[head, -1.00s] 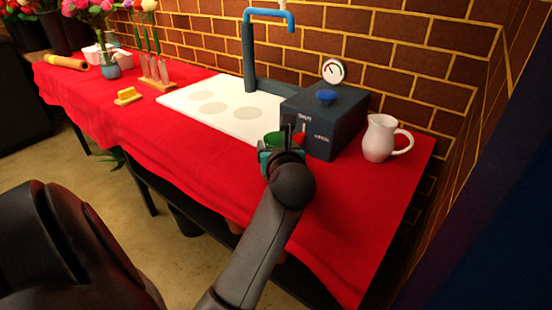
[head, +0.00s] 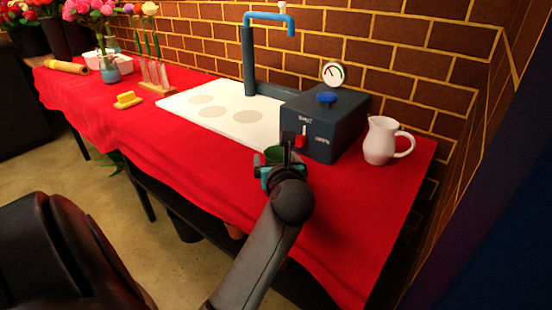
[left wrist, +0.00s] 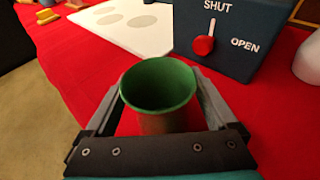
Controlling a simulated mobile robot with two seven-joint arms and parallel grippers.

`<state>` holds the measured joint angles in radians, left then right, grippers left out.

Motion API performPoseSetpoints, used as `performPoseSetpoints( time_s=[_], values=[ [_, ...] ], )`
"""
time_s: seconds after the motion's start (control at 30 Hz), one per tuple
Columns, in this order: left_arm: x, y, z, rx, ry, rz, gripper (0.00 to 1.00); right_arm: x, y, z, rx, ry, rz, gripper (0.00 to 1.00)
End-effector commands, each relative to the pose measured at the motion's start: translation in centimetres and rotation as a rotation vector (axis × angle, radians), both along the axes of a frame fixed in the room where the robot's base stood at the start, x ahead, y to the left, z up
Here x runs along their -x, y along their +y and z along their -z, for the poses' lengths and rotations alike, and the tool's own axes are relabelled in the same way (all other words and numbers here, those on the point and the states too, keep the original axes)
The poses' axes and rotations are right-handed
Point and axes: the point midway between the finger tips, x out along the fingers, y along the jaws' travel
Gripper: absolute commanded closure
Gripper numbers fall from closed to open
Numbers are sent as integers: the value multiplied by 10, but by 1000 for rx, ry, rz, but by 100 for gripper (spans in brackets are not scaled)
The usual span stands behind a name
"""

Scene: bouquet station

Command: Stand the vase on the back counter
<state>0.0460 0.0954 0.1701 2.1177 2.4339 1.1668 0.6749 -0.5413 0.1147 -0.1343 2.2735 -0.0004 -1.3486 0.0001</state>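A small open vessel, which I take to be the vase (left wrist: 158,88), has a green rim and inside and a brownish lower body. In the left wrist view it stands upright between the fingers of my left gripper (left wrist: 160,100), which appear closed on its sides. In the head view the vase (head: 274,154) and my left gripper (head: 277,166) are over the red-covered counter (head: 215,150), in front of the dark blue box. The vase's base is hidden, so I cannot tell if it touches the cloth. My right gripper is not in view.
The blue box (head: 325,125) has a red lever (head: 301,141) and a gauge. A white pitcher (head: 382,141) stands right of it. A white mat (head: 215,112) with several beige circles lies left, under a blue spout (head: 270,17). A yellow block (head: 127,100) and test-tube rack (head: 157,86) are farther left.

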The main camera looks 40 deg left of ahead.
Motion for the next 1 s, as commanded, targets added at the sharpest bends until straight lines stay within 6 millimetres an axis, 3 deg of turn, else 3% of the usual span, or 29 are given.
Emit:
performPoseSetpoints(
  time_s=[0.47, 1.0],
  values=[
    [3, -5, -6, 2, 0, 1, 0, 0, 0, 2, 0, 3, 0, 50],
    [60, -75, -33, 3, 1, 2, 0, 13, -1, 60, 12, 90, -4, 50]
  ],
)
